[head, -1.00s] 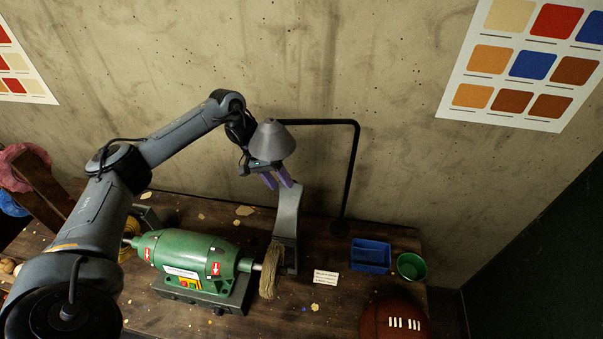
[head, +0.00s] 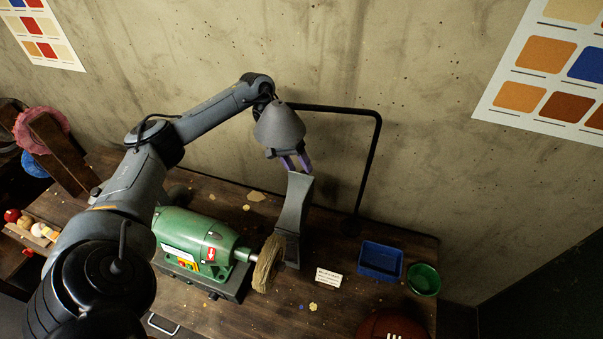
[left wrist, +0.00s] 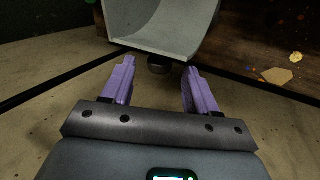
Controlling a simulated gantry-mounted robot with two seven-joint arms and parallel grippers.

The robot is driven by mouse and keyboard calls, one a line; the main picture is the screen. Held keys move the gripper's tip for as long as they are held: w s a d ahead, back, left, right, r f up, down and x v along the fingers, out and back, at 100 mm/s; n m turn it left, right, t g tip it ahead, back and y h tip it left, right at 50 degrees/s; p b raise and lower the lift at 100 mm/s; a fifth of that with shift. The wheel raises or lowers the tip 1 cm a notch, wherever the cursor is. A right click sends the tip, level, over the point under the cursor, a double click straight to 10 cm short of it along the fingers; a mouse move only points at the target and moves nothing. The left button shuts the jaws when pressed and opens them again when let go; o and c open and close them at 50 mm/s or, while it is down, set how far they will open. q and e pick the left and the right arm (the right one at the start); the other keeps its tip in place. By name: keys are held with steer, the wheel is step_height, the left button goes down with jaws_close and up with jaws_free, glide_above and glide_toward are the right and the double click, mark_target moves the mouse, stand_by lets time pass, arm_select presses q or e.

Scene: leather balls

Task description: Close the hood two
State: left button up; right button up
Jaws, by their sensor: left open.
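A grey curved metal hood (head: 293,215) stands upright behind the buffing wheel, at the right end of the green machine (head: 197,240). I take it for hood two. In the left wrist view, the hood (left wrist: 165,25) fills the top middle, beyond the fingertips. My left gripper (head: 297,163) has purple fingers, spread apart with nothing between them, close above the hood's top edge. Contact cannot be made out in the head view. The left wrist view shows the same open gripper (left wrist: 158,72). A grey cone lamp partly hides my left wrist. My right gripper is not in view.
The cone lamp (head: 279,130) and its black pipe (head: 378,155) stand close around my left wrist. The wheel (head: 268,263) is just in front of the hood. A blue tray (head: 381,261), green bowl (head: 423,280) and football (head: 393,326) lie to the right.

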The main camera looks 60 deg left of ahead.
arm_select(q)
steer(key=shift+x, duration=1.3)
jaws_close()
